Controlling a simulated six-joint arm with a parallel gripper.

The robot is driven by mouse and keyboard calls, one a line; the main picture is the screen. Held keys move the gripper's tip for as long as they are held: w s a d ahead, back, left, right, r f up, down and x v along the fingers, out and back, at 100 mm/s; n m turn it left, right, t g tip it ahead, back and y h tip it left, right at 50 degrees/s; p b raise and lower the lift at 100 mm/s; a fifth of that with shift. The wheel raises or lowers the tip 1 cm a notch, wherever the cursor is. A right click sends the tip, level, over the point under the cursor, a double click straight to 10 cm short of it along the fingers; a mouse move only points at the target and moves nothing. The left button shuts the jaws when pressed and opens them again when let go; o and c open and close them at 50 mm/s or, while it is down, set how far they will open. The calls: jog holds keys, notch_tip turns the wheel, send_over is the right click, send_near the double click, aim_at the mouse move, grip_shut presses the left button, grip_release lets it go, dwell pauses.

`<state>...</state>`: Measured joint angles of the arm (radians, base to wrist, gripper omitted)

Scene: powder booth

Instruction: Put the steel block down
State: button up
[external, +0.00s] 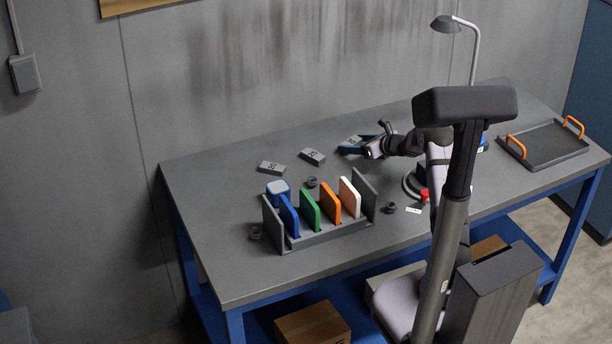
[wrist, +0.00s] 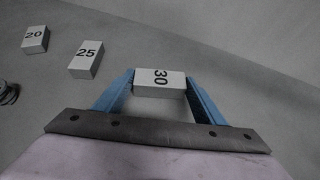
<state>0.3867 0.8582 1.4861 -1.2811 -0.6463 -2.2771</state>
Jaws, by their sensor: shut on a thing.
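In the wrist view a grey steel block marked 30 (wrist: 160,81) sits between the two blue fingers of my gripper (wrist: 160,88), which is shut on it. The gripper (external: 361,147) shows in the external view near the back middle of the table, with the block (external: 352,141) partly hidden at its fingers. Whether the block touches the table I cannot tell. Two similar blocks lie to its left: one marked 25 (wrist: 87,59), also in the external view (external: 312,157), and one marked 20 (wrist: 35,39), also in the external view (external: 271,168).
A grey rack (external: 322,236) holding blue, green, orange and white plates stands in front. Small dark rings (external: 255,233) lie around it. A dark tray with orange handles (external: 545,146) and a lamp (external: 463,40) are at the right. The table's (external: 215,200) left part is clear.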

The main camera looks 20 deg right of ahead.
jog(key=o, duration=1.4)
jog(key=shift+f, duration=0.15)
jog(key=shift+c, duration=0.2)
jog(key=shift+r, duration=0.2)
jog(key=b+v, duration=0.2)
jog(key=v, duration=1)
jog(key=shift+a, duration=0.1)
